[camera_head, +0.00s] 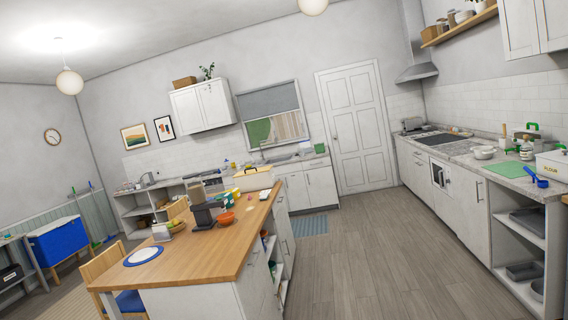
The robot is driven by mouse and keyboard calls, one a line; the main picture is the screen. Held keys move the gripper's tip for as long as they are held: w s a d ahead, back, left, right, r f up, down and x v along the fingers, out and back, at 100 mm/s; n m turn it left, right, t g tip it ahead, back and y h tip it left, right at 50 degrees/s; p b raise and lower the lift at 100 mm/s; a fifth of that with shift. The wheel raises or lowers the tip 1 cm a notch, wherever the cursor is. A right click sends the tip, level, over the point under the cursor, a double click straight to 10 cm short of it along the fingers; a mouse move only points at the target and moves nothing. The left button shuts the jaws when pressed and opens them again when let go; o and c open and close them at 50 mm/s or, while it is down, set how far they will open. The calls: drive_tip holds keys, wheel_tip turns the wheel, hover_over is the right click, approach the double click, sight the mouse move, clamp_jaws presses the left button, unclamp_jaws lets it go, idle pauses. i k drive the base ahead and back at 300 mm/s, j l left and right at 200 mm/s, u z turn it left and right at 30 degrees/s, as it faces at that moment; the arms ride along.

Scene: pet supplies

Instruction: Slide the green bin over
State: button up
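A small green box-like thing (320,148) stands at the right end of the far counter, beside the sink and left of the white door. It may be the green bin, but it is too small to tell. A teal container (228,198) stands on the wooden-topped island, partly hidden by an orange bowl (226,217) and a dark appliance (204,213). My gripper is not in view.
The island (190,245) fills the lower left, with a chair (104,266) at its left. A grey counter (455,156) runs along the right wall. A blue chest (57,240) stands far left. The wood floor (385,250) between island and right counter is clear.

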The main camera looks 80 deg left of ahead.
sight(318, 148)
drive_tip(key=u, duration=2.3)
drive_tip(key=i+l+z, duration=0.2)
drive_tip(key=i, duration=0.65)
drive_tip(key=i+l+z, duration=0.15)
drive_tip(key=i, duration=0.65)
drive_tip(key=i+l+u, duration=0.1)
drive_tip(key=i+u, duration=0.15)
drive_tip(key=i, duration=2.05)
drive_tip(key=i+j+u, duration=0.1)
drive_tip(key=i, duration=2.65)
drive_tip(key=i+u, duration=0.1)
drive_tip(key=i, duration=2.7)
drive_tip(key=i+l+u, duration=0.1)
drive_tip(key=i+u, duration=0.25)
drive_tip(key=i, duration=0.95)
